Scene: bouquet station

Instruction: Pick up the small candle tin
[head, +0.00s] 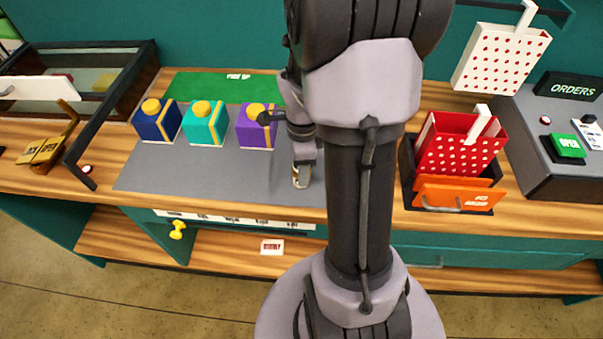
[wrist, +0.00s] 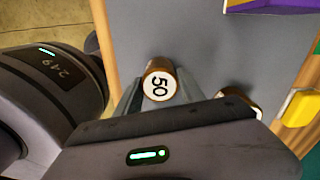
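A small round tin (wrist: 160,84) with a white top marked 50 and a brown-copper side shows in the wrist view, over the grey mat. My gripper (wrist: 162,96) has its grey fingers on either side of this tin. I cannot tell whether they press on it or stand just clear. A second white-topped tin (wrist: 238,103) is to the right, partly hidden by my gripper's body. In the head view, my gripper (head: 301,178) is low at the mat's right part, with a brassy item at its tip; my arm hides the area to its right.
The grey mat (head: 180,182) holds blue (head: 157,124), teal (head: 203,127) and purple (head: 256,134) boxes with yellow knobs, left of my gripper. A red dotted bag (head: 450,145) stands in a dark holder at right. An ORDERS station (head: 530,130) is far right. The mat's front left is clear.

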